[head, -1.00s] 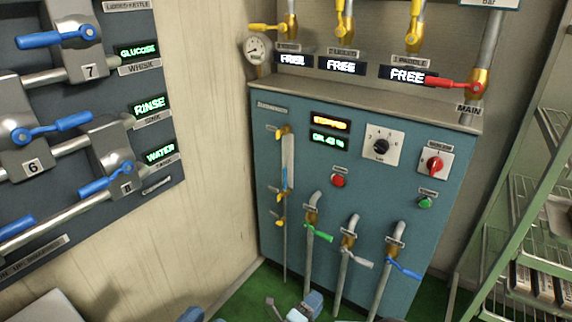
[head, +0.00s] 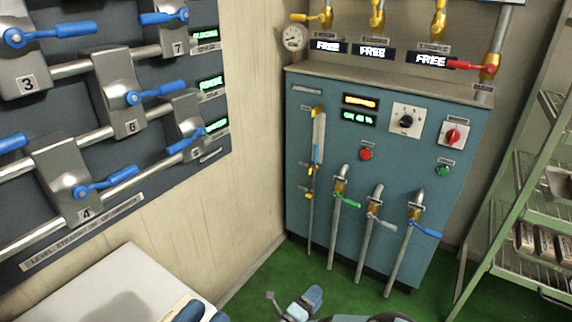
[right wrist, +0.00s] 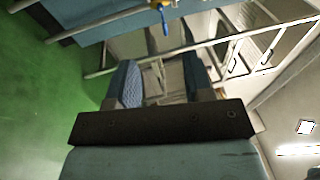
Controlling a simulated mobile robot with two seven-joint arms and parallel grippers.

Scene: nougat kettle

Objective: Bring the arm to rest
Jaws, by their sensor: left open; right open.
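My right gripper (head: 294,300) shows at the bottom middle of the head view, above the green floor and in front of the blue cabinet. In the right wrist view its two blue-padded fingers (right wrist: 162,85) stand apart with nothing between them. My left gripper (head: 192,312) shows only in part at the bottom edge of the head view, over the pale surface at lower left. It is open; its tips are mostly cut off. Neither gripper touches a handle or valve in view.
The blue cabinet (head: 335,150) with a dial, buttons and pipe valves (head: 376,222) stands ahead. A dark valve panel (head: 150,165) with blue levers is on the left wall. A pale tabletop (head: 110,290) is at lower left. A green shelf rack (head: 505,210) stands right. Green floor (head: 262,285) is clear between.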

